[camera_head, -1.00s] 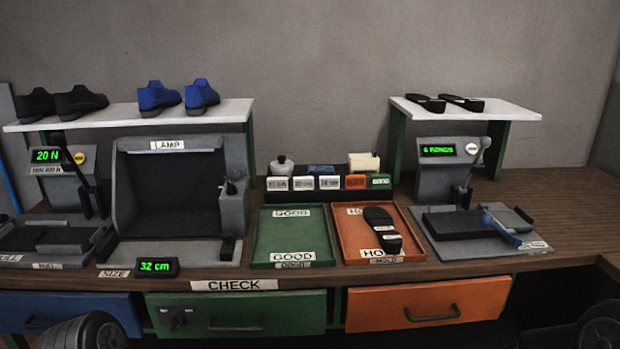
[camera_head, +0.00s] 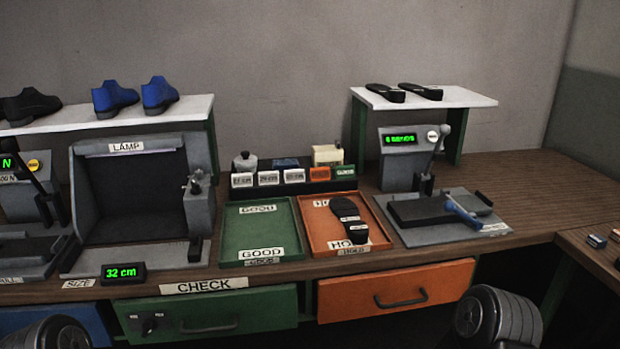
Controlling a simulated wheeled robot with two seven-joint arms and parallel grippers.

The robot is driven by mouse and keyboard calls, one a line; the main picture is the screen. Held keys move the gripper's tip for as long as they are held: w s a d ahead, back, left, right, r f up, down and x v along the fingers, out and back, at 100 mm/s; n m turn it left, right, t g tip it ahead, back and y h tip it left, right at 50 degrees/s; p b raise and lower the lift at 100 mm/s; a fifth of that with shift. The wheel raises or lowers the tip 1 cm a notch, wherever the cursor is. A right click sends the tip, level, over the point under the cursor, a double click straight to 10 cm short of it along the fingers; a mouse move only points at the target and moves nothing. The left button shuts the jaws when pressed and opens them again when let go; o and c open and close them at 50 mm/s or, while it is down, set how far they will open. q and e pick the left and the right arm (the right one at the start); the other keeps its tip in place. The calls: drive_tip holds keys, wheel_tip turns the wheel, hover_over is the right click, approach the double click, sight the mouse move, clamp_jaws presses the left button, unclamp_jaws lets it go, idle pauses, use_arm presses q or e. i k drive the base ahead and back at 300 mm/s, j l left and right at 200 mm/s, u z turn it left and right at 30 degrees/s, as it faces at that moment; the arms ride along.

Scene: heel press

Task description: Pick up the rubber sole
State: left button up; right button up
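A black rubber sole (camera_head: 345,209) with small white labels lies lengthwise in the orange tray (camera_head: 317,231), whose front label is partly covered by the sole's heel end. Two more black soles, one on the left (camera_head: 385,93) and one on the right (camera_head: 420,91), lie on the white shelf (camera_head: 468,97) at the back right. Neither gripper shows. Only dark rounded parts of my arms come in at the bottom left and bottom right, well short of the tray.
A green tray (camera_head: 229,228) marked GOOD stands left of the orange one. A lamp box (camera_head: 84,205) is further left. A press with a lever and blue-handled tool (camera_head: 462,211) stands right of the trays. Label blocks (camera_head: 268,178) stand behind. Bare bench (camera_head: 540,190) lies at right.

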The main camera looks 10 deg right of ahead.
sight(358, 231)
drive_tip(key=i+j, duration=0.65)
drive_tip(key=j, duration=0.2)
drive_tip(key=z, duration=2.3)
